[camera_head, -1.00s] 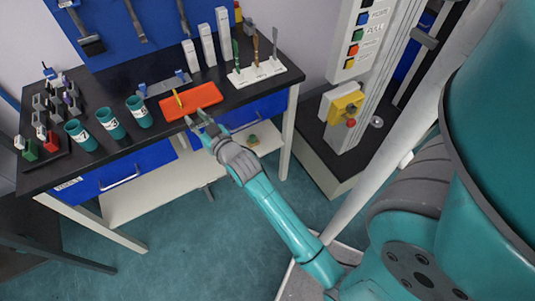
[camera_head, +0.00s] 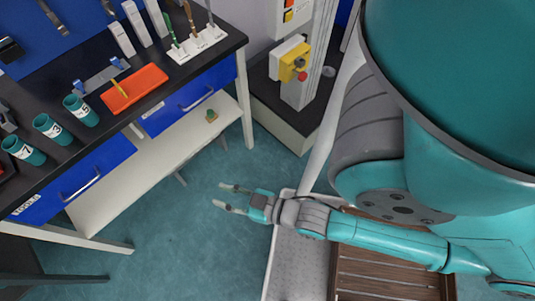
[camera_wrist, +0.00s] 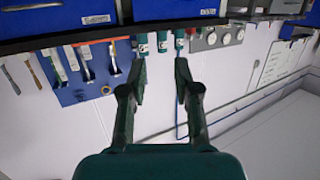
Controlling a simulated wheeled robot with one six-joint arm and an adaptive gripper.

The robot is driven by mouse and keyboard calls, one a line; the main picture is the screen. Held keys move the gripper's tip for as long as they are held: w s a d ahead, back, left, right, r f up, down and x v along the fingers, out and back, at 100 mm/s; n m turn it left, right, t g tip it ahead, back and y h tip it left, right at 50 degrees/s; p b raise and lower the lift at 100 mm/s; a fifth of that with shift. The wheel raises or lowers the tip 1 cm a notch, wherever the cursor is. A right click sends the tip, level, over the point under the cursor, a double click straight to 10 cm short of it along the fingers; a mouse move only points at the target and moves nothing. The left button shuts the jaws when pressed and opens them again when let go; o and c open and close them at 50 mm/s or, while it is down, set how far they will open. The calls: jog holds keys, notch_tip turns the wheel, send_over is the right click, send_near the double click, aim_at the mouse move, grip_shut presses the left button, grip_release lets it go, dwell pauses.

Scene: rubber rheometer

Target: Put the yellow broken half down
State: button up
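A small yellow stick-like piece (camera_head: 121,88), which looks like the yellow broken half, lies in the orange tray (camera_head: 150,77) on the black bench top. My gripper (camera_head: 220,196) is well away from it, over the open floor in front of the bench and low beside my base. In the wrist view my gripper (camera_wrist: 161,70) has its two fingers apart with nothing between them. The yellow piece does not show clearly in the wrist view.
Numbered teal cups (camera_head: 52,128) stand left of the tray. A white rack with upright tools (camera_head: 197,42) stands behind it to the right. A small green object (camera_head: 211,116) lies on the lower shelf (camera_head: 160,155). The teal floor (camera_head: 185,235) around my gripper is clear.

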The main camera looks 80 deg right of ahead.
jog(key=s+a+r+y, duration=0.1)
jog(key=s+r, duration=0.1)
jog(key=s, duration=0.3)
jog(key=s+a+r+n+y, duration=0.1)
jog(key=s+a+r, duration=0.1)
jog(key=s, duration=0.4)
jog(key=shift+r+g, duration=0.25)
jog(key=shift+g, duration=0.15)
jog(key=shift+s, duration=0.1)
